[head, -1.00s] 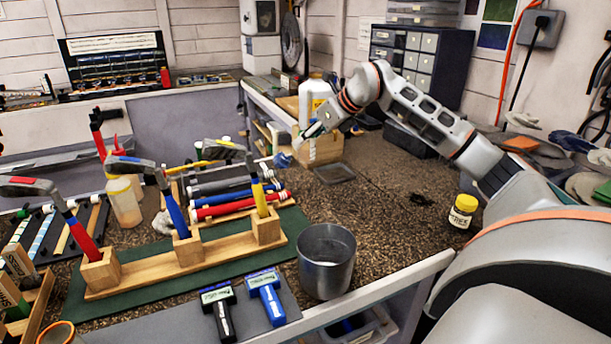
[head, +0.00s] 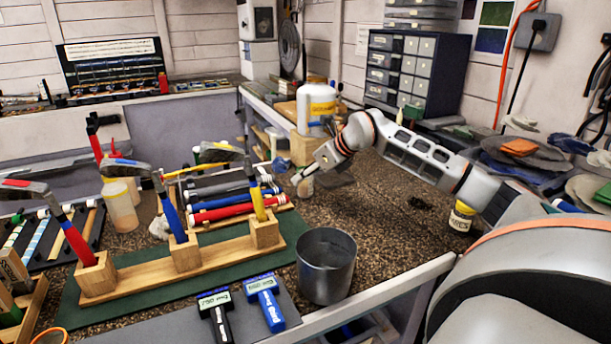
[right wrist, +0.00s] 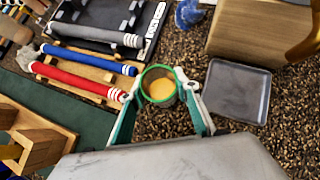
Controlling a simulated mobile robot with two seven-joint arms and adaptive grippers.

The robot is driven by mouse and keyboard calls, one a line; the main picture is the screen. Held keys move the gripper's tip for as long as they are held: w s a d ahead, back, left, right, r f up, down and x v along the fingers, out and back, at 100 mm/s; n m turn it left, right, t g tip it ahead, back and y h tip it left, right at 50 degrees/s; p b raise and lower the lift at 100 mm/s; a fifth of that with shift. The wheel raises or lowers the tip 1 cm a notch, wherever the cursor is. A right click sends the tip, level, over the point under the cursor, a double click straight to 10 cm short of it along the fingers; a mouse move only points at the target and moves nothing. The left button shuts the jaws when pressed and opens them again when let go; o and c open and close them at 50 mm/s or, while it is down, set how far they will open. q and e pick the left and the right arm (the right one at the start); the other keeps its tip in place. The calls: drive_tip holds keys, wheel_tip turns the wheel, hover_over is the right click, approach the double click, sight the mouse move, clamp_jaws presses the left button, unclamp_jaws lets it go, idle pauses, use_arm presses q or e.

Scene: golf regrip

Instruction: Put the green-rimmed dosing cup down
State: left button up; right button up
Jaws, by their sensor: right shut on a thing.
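The green-rimmed dosing cup (right wrist: 158,85) holds an amber liquid and sits between the fingers of my right gripper in the right wrist view. I look down into its round mouth; its base is hidden. My right gripper (head: 304,176) is shut on the cup, low over the speckled bench top just right of the rolled grips. Whether the cup's base touches the bench I cannot tell. My left gripper is not in view.
A dark square tray (right wrist: 238,90) lies right of the cup, with a wooden block (right wrist: 258,30) behind it. Red and blue club grips (right wrist: 88,70) lie close on the left. A metal pot (head: 326,264) stands at the bench's front. Bench right of the pot is clear.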

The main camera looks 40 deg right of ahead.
drive_tip(key=shift+f, duration=0.15)
drive_tip(key=o, duration=1.1)
drive_tip(key=shift+s+d+r, duration=0.1)
drive_tip(key=shift+s+r, duration=0.05)
drive_tip(key=shift+r, duration=0.1)
drive_tip(key=b+v, duration=0.1)
drive_tip(key=v, duration=1)
drive_tip(key=shift+s+r, duration=0.25)
drive_tip(key=shift+f, duration=0.1)
